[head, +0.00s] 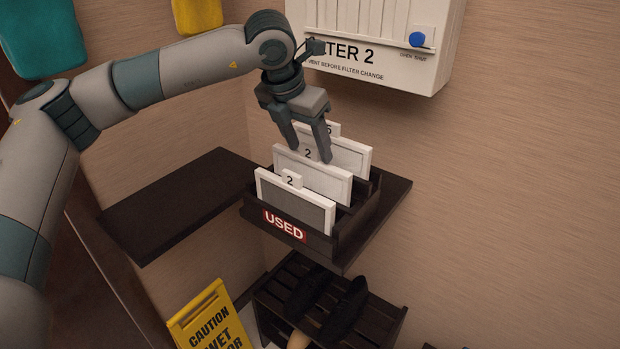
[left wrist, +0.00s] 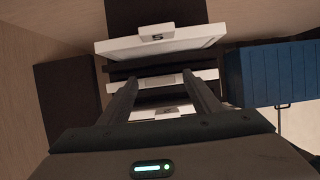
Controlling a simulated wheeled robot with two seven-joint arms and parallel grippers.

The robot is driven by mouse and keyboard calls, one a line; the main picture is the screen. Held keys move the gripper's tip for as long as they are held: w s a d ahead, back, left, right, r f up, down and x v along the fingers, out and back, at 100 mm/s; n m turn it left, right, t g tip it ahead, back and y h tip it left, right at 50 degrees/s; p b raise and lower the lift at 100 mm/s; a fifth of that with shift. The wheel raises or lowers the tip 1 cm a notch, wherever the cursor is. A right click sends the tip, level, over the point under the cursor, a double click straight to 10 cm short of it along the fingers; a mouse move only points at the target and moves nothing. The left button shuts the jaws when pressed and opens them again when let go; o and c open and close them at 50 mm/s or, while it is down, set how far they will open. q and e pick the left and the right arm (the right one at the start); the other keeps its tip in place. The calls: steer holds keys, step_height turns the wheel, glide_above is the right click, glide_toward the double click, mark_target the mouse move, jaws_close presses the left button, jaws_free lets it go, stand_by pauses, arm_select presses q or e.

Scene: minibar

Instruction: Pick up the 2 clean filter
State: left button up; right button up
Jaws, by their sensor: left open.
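A filter with a white surface and a "2" tag (head: 326,184) stands in the middle of a dark rack labelled USED (head: 345,240). In front of it stands another "2" filter (head: 292,207) with a darker grey panel. My left gripper (head: 310,155) is open, pointing down, with its fingertips at the middle filter's top edge around its tag. In the left wrist view the gripper (left wrist: 162,82) has its fingers on either side of that filter's top edge (left wrist: 170,79); contact cannot be told. My right gripper is not in view.
Behind is a third filter (head: 352,158), its tag partly hidden; the tag looks like 5 in the left wrist view (left wrist: 157,42). A wall unit marked FILTER 2 (head: 395,40) hangs above. A bare dark shelf (head: 170,205) lies left. A yellow caution sign (head: 212,318) stands below.

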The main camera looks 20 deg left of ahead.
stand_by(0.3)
arm_select(q)
jaws_close()
steer(key=shift+r, duration=0.15)
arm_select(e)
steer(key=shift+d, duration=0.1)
arm_select(q)
steer(key=shift+r+b, duration=0.4)
steer(key=shift+r, duration=0.15)
step_height(320, 180, up, 2)
steer(key=shift+r+b, duration=0.1)
steer(key=shift+b, duration=0.3)
step_height(320, 180, up, 6)
steer(key=b, duration=0.1)
steer(key=shift+r+b, duration=0.25)
steer(key=shift+b, duration=0.1)
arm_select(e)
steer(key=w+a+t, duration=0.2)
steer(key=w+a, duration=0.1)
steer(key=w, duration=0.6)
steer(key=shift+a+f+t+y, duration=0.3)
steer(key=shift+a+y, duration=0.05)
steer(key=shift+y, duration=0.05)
